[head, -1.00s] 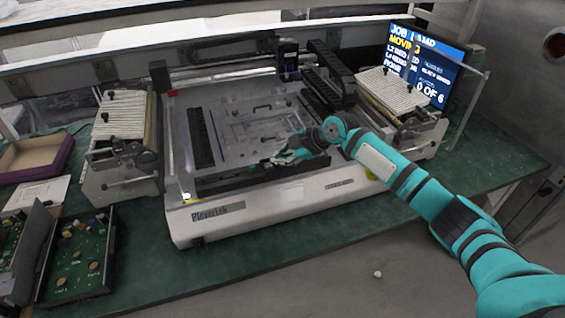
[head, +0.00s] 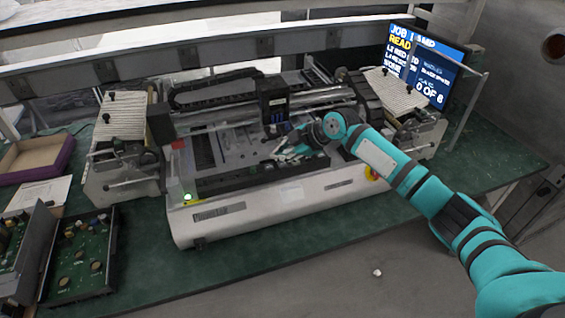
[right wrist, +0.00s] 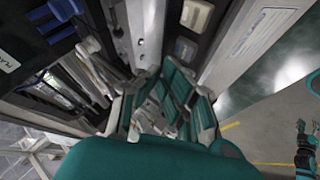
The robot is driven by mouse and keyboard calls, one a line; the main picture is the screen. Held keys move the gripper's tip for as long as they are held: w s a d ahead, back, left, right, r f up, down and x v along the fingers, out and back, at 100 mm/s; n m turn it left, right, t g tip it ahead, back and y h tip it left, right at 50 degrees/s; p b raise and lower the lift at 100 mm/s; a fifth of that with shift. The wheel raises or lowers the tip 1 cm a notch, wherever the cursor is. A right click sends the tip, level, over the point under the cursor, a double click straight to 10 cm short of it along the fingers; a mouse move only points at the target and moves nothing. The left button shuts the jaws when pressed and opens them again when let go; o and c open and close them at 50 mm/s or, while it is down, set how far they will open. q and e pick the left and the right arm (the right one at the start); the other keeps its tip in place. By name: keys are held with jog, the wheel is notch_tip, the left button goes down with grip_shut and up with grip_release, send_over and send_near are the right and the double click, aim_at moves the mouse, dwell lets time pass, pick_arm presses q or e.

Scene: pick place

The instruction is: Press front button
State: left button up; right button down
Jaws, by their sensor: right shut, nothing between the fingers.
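The white pick and place machine (head: 330,190) stands on the green bench. A small green-lit button or lamp (head: 188,197) is at the left of its front edge. A yellow and red knob (head: 371,174) sits at the right of its front, partly behind my right arm. My right gripper (head: 284,151) is over the machine's front middle, near the black front rail, shut and empty. In the right wrist view its fingers (right wrist: 158,78) point at the machine's front parts; whether they touch anything I cannot tell. My left gripper is not in view.
The black gantry head (head: 274,100) is close behind my right gripper. Feeders stand at the left (head: 122,115) and right (head: 398,90). A screen (head: 430,65) is at the back right. Circuit boards (head: 80,255) lie at the front left. The bench before the machine is clear.

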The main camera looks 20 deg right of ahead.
aim_at(281, 165)
notch_tip(281, 165, up, 5)
jog(key=p, duration=0.3)
jog(key=shift+f, duration=0.1)
dwell(0.5)
